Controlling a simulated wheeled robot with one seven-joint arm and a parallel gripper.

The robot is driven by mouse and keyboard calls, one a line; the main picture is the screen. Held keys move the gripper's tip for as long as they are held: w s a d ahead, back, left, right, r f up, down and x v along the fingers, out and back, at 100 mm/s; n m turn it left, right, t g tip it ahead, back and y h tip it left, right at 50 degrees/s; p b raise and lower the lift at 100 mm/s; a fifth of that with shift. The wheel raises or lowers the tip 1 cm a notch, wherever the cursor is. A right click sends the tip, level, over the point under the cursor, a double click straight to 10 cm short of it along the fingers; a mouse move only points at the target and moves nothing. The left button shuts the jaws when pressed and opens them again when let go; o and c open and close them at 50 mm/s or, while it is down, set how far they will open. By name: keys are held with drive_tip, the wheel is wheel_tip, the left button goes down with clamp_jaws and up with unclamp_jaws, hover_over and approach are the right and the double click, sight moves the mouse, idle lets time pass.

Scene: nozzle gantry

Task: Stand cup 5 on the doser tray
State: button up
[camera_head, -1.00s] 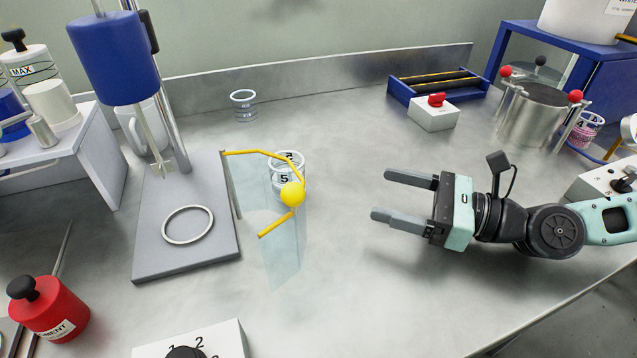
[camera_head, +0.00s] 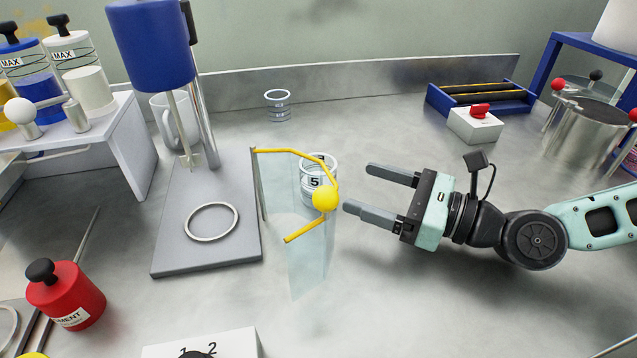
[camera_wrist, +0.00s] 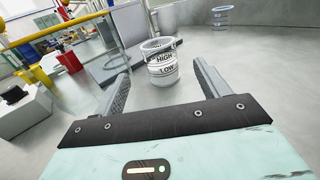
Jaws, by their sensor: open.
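Cup 5 (camera_head: 316,182) is a clear cup with a black "5" label. It stands upright on the metal bench, partly behind a clear guard panel (camera_head: 308,250) with a yellow handle and ball knob (camera_head: 325,198). In the wrist view, the cup (camera_wrist: 161,68) shows HIGH and LOW marks and lies ahead, between the lines of my fingers. My gripper (camera_head: 357,188) is open and empty, just right of the cup, apart from it. The grey tray (camera_head: 178,255) with a raised ring (camera_head: 212,222), apparently the doser tray, lies left of the guard; its ring is empty.
Another clear cup (camera_head: 277,105) stands farther back. A red-knobbed switch box (camera_head: 476,122) is at back right.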

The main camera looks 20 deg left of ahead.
drive_tip(key=shift+w+a, duration=0.2)
drive_tip(key=shift+a, duration=1.05)
drive_tip(key=shift+w+a, duration=0.15)
drive_tip(key=shift+a, duration=1.05)
drive_tip(key=shift+w+a, duration=0.2)
drive_tip(key=shift+a, duration=1.05)
drive_tip(key=c, duration=1.1)
drive_tip(key=shift+c, duration=0.5)
drive_tip(key=shift+r, duration=0.15)
